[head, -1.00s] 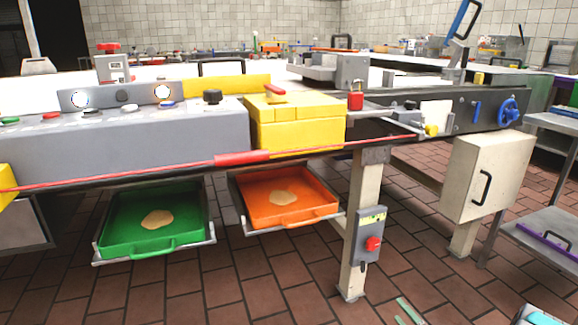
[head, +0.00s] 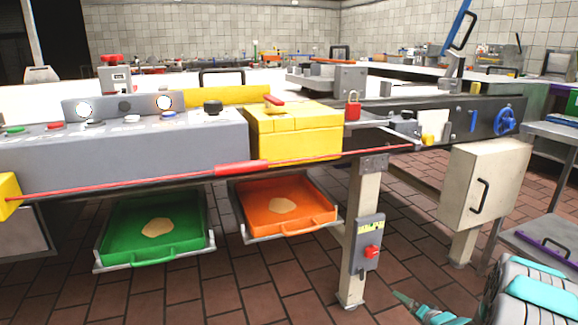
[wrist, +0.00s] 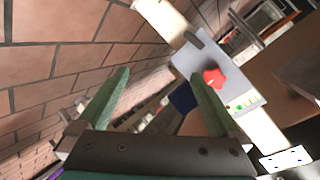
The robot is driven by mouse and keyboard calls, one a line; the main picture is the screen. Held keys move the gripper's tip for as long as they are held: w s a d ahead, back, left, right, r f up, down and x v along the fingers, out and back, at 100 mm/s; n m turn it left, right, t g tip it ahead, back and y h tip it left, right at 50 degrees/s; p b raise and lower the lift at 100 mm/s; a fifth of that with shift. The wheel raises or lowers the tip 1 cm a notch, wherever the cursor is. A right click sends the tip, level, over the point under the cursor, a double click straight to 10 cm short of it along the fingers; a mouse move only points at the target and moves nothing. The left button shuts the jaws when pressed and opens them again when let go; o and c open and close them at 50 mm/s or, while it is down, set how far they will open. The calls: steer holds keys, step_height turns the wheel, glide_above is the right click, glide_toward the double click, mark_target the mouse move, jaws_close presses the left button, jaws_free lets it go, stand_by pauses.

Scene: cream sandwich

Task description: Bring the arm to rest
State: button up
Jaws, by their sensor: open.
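My gripper shows in the wrist view (wrist: 155,100) with its two green fingers spread apart and nothing between them. In the head view, part of my arm with grey and teal covers is at the bottom right, and the green tip of my gripper (head: 405,299) shows low over the floor beside the machine's leg. The gripper is apart from the machine. In the wrist view, a grey switch box with a red knob (wrist: 214,78) lies beyond the fingers, to the right.
The machine's pale leg (head: 361,215) carries the grey switch box (head: 368,243). A green tray (head: 155,232) and an orange tray (head: 284,207) hang under the machine, each holding a flat beige piece. A cream cabinet (head: 481,185) and a metal table (head: 545,240) stand at the right.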

steer(key=s+a+r+n+g+h+p, duration=0.1)
steer(key=s+a+r+n+g+h, duration=0.2)
steer(key=s+r, duration=0.5)
steer(key=s+a+r+g+h, duration=0.2)
steer(key=s+r+g, duration=0.3)
steer(key=r, duration=0.5)
steer(key=s+a+r+n+g, duration=0.1)
steer(key=s+a+r+g, duration=0.1)
steer(key=s+a, duration=0.4)
steer(key=s+a+r+n+g+y+p, duration=0.1)
steer(key=s+a+r, duration=0.3)
steer(key=s, duration=1.3)
steer(key=s+a+r+n+g+y, duration=0.1)
steer(key=s+a+r+n+g, duration=0.2)
steer(key=s+a, duration=0.5)
steer(key=s+r, duration=0.1)
steer(key=s, duration=0.3)
